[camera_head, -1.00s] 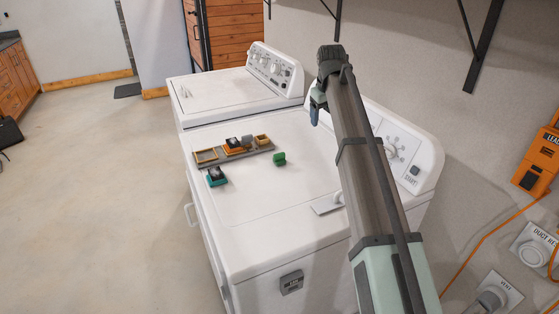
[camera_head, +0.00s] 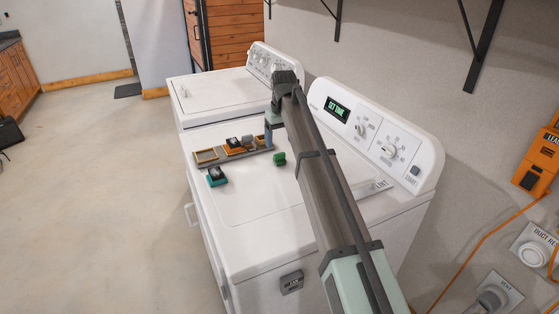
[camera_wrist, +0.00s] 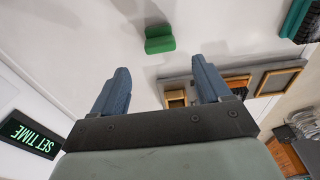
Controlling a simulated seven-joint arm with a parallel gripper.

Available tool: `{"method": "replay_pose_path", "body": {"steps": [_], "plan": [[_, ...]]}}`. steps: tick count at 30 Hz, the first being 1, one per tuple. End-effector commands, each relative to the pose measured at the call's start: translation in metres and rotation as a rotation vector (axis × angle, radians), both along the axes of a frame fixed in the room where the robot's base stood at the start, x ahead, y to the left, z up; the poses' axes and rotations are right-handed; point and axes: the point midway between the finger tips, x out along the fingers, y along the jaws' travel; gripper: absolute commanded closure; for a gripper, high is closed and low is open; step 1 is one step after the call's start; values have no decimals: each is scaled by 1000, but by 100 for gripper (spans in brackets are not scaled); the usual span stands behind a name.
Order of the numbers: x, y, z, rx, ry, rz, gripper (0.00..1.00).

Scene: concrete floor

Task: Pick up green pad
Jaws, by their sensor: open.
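The green pad (camera_head: 279,159) is a small block lying on the white top of the front machine, just right of a grey tray. In the wrist view the green pad (camera_wrist: 159,40) lies beyond the fingertips, roughly centred between them. My gripper (camera_wrist: 161,80) is open and empty, its two blue fingers spread apart. In the head view my gripper (camera_head: 268,138) hangs just above and behind the pad, near the tray's right end. The arm hides part of the gripper there.
The grey tray (camera_head: 222,160) holds several small framed pieces, with my fingers close to its end. A teal piece (camera_head: 216,177) with a dark top sits in front of it. The control panel (camera_head: 375,132) rises behind. The machine top (camera_head: 250,205) is clear toward the front.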

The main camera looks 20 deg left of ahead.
Motion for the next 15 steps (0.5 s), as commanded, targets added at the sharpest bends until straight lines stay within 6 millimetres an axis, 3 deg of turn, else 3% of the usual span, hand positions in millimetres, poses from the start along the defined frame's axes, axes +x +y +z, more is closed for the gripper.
{"method": "replay_pose_path", "body": {"steps": [11,15], "plan": [[-1,0,-27,0,0,0,23],[-5,-1,-45,-1,1,0,23]]}}
